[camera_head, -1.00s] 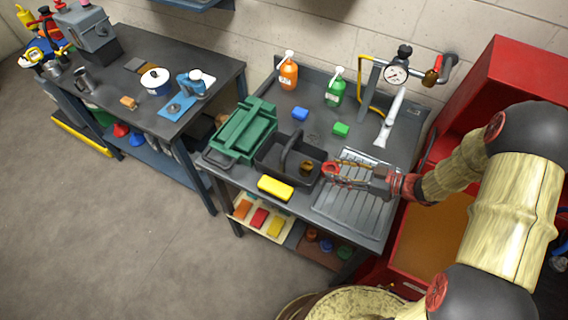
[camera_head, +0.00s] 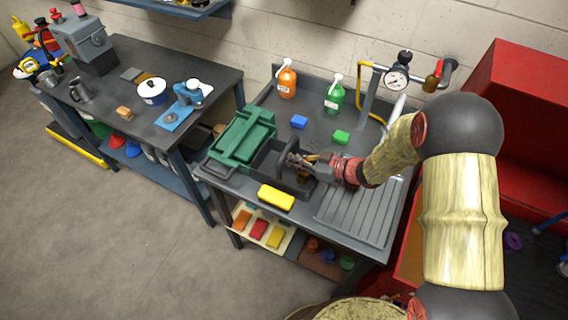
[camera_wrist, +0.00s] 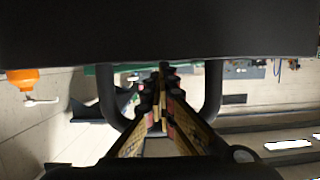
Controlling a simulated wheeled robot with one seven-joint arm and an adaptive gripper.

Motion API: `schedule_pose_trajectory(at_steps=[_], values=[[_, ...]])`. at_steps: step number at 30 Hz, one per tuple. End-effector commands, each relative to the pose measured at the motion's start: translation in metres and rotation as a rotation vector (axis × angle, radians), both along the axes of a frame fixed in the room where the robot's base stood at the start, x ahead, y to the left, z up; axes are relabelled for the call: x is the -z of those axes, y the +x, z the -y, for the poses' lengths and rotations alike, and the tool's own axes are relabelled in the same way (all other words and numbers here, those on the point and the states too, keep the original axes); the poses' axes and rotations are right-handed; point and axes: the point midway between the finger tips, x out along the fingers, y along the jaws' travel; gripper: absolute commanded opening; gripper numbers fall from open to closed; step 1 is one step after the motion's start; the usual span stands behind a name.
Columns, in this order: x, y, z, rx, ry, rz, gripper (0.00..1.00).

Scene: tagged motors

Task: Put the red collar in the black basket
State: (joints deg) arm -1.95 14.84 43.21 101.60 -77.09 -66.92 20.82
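The black basket (camera_head: 268,162) stands on the grey sink bench, between the green toolbox and the ribbed drainboard. My gripper (camera_head: 293,159) is over the basket, close to its handle, reaching in from the right. The basket's looped handle (camera_wrist: 213,95) seems to show around my fingers in the wrist view. There my fingers (camera_wrist: 163,75) run close together at the tips, with nothing visible between them. I cannot make out the red collar in either current view; the gripper and basket walls hide part of the basket's inside. A brassy thing (camera_head: 304,174) shows in the basket.
A green toolbox (camera_head: 242,138) is left of the basket and a yellow block (camera_head: 276,196) in front. The drainboard (camera_head: 355,215) is clear.

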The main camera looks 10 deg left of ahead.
Motion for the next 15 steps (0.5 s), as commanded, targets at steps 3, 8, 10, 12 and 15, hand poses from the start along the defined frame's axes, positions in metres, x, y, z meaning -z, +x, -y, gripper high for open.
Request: schedule_pose_trajectory(at_steps=[3, 8, 10, 12, 15], values=[[0.0, 0.005, -0.013, 0.0, 0.0, 0.001, 0.0], [0.005, 0.006, -0.016, 0.001, -0.001, -0.001, 0.0], [0.013, 0.006, -0.016, 0.003, -0.001, -0.002, 0.0], [0.024, 0.006, -0.016, 0.003, 0.0, -0.003, 0.0], [0.035, 0.006, -0.016, 0.003, 0.0, -0.001, 0.0]])
